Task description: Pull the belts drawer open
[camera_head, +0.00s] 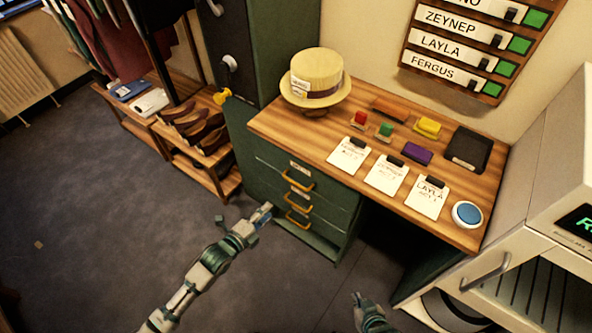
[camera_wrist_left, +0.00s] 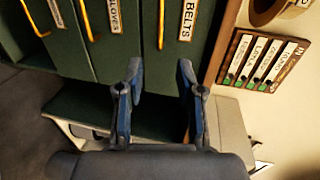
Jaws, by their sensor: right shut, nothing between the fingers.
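The belts drawer (camera_wrist_left: 182,55) is the top drawer of the green cabinet, just under the wooden tabletop, and looks shut. Its label and yellow handle (camera_wrist_left: 162,22) show at the top of the left wrist view; the handle (camera_head: 298,182) also shows in the head view. My left gripper (camera_wrist_left: 158,72) is open and empty, its blue fingers apart, with the handle beyond the fingertips and not between them. In the head view my left gripper (camera_head: 266,214) is in front of and left of the lower drawers. My right gripper (camera_head: 357,297) is shut and empty near the bottom.
Two lower drawers, one labelled gloves (camera_wrist_left: 103,45), look shut. The tabletop (camera_head: 315,140) holds a straw hat (camera_head: 318,72), cards (camera_head: 386,175) and a blue button (camera_head: 467,214). A shoe rack (camera_head: 215,175) stands left, a white machine (camera_head: 520,270) right. Floor in front is clear.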

